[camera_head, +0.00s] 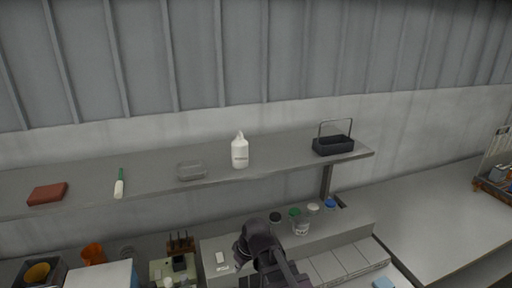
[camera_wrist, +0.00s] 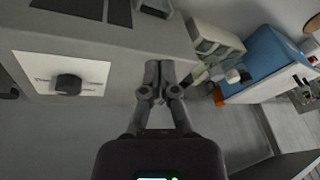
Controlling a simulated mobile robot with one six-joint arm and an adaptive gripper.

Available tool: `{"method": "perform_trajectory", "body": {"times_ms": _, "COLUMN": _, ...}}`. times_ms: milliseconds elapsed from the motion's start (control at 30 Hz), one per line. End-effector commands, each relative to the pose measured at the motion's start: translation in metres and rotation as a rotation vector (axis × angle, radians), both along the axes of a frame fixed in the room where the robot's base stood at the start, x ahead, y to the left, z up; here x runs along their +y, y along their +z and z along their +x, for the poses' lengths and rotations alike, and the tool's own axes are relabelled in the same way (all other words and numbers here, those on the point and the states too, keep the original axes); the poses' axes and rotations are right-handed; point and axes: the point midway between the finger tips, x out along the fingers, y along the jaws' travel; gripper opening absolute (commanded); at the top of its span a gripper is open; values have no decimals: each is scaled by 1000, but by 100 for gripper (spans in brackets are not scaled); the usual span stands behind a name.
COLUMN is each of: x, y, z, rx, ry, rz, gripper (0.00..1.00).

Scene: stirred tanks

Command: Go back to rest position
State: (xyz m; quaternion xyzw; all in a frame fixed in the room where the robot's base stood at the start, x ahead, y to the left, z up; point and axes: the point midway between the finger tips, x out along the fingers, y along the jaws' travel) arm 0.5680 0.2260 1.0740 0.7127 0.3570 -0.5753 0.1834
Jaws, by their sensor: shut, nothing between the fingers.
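My gripper (camera_wrist: 160,98) shows in the wrist view with its fingertips together and nothing between them. It is in front of a grey housing (camera_wrist: 120,60) that carries a white panel with a black knob (camera_wrist: 68,85). The knob is left of the fingertips and apart from them. In the head view part of my arm shows at the bottom middle, below the shelf; I cannot make out the fingertips there.
A grey shelf (camera_head: 285,160) bears a red block (camera_head: 48,193), a clear tray (camera_head: 191,171), a white bottle (camera_head: 240,152) and a black basket (camera_head: 333,146). Several lidded jars (camera_head: 302,226) stand near my arm. The right counter (camera_head: 430,215) is mostly clear. A blue-topped box (camera_wrist: 265,65) stands right of the housing.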

Motion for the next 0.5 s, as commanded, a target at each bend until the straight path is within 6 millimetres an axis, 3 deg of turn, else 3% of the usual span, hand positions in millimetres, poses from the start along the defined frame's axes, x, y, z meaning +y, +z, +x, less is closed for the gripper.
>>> {"method": "perform_trajectory", "body": {"times_ms": 100, "x": -45, "y": -11, "z": 0, "rx": 38, "ry": -137, "rz": -47, "gripper": 0}}
{"method": "perform_trajectory", "body": {"times_ms": 500, "x": -177, "y": -34, "z": -16, "rx": 156, "ry": -594, "rz": -193, "gripper": 0}}
